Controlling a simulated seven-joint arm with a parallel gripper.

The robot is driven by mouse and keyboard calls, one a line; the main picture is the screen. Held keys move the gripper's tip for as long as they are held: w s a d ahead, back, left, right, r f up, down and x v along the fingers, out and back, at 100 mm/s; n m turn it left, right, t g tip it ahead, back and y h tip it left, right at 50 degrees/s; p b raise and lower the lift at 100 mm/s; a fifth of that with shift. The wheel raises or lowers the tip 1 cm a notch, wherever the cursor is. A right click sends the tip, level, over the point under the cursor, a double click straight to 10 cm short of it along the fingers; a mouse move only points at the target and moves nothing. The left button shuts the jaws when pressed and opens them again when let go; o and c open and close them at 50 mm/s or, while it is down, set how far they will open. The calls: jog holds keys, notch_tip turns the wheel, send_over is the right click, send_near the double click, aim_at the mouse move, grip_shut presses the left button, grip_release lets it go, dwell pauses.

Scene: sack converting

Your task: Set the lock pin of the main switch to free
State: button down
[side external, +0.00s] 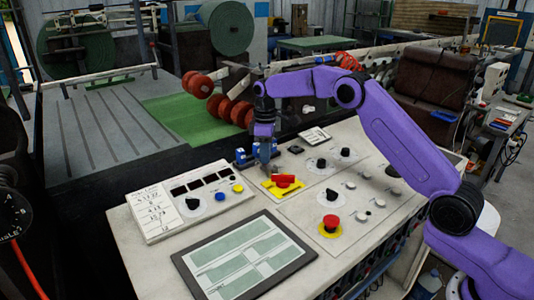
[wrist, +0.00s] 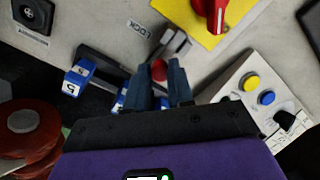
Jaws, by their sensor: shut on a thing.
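The main switch has a red handle (wrist: 212,12) on a yellow plate, at the top of the wrist view. In the side view its red handle (side external: 284,181) lies on the yellow plate on the sloping console. My gripper (wrist: 165,84) is shut on the lock pin's red knob (wrist: 158,70), whose tip shows between the fingers. In the side view my gripper (side external: 266,166) is just behind the yellow plate and hides the pin. I cannot tell the pin's exact position.
Blue blocks (side external: 243,157) stand left of my gripper; one blue block (wrist: 79,77) bears a letter. A panel with blue and yellow buttons (wrist: 250,83) is close by. A red emergency button (side external: 331,222) and a dark-framed screen (side external: 243,258) are nearer the front. Red rolls (side external: 203,86) lie behind the console.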

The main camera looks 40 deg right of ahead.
jog(key=shift+w+r, duration=0.1)
jog(key=shift+w, duration=0.15)
jog(key=c, duration=1)
grip_release()
jog(key=shift+o, duration=0.2)
notch_tip(320, 180, up, 12)
jog(key=shift+s, duration=0.1)
